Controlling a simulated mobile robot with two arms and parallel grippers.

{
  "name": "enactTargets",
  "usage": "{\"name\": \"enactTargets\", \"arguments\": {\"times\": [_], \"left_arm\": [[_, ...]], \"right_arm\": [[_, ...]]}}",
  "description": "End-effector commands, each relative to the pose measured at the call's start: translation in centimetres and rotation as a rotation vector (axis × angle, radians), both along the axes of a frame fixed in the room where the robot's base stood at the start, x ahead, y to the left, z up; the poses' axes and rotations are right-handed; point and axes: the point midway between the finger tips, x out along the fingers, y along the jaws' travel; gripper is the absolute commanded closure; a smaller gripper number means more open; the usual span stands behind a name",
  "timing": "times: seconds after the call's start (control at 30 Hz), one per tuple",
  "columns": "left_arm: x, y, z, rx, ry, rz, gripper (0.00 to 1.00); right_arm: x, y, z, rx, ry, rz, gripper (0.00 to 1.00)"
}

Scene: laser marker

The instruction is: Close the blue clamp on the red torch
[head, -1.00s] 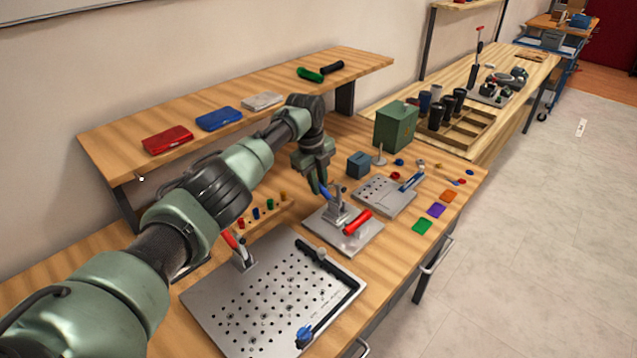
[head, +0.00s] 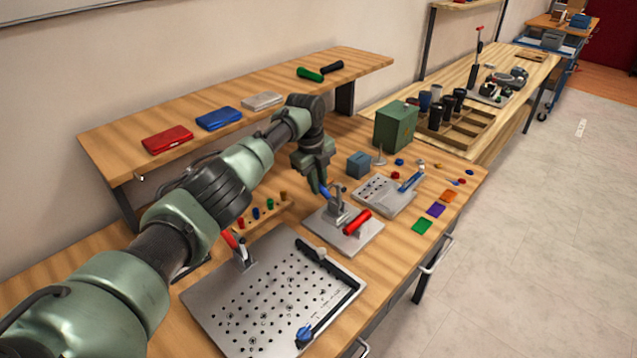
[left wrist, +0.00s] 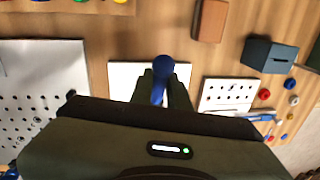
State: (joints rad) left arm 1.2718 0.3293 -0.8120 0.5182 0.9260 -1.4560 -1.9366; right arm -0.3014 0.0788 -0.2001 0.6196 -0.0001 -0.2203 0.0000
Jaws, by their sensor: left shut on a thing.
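The red torch (head: 357,222) lies on a small grey plate (head: 355,242) in the middle of the workbench. A metal toggle clamp (head: 340,209) with a blue handle (head: 325,192) stands on the same plate, behind the torch. My left gripper (head: 322,186) is over the clamp and shut on its blue handle. In the left wrist view the blue handle (left wrist: 162,72) shows between the fingers. The torch is hidden in that view. I cannot tell from here whether the clamp presses on the torch. My right gripper is not in view.
A perforated plate (head: 250,300) with a red-handled clamp (head: 232,240) is at the front left. Another plate with a blue handle (head: 411,181) is to the right. A green box (head: 395,125) stands behind. A shelf (head: 290,98) runs above the bench.

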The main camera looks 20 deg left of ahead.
Motion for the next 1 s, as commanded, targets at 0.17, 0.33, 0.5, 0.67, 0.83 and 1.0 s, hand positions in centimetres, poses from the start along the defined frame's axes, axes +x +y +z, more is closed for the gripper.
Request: {"name": "enactTargets", "arguments": {"times": [0.17, 0.33, 0.5, 0.67, 0.83, 1.0], "left_arm": [[0.0, 0.0, 0.0, 0.001, 0.0, 0.0, 1.0], [0.0, 0.0, 0.0, 0.001, 0.0, 0.0, 1.0], [0.0, 0.0, 0.1, 0.002, -0.001, 0.0, 1.0], [0.0, 0.0, 0.4, 0.022, -0.008, -0.002, 1.0], [-0.2, -0.4, 1.1, 0.087, -0.029, -0.004, 1.0], [-0.4, -1.0, 1.8, 0.196, -0.067, -0.005, 1.0]], "right_arm": [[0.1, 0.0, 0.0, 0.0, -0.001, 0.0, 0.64], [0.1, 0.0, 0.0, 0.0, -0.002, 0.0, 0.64], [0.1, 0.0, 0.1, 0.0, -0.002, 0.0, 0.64], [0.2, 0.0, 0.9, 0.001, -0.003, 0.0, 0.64], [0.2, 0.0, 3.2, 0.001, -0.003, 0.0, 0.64], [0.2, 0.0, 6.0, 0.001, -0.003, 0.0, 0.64]]}}
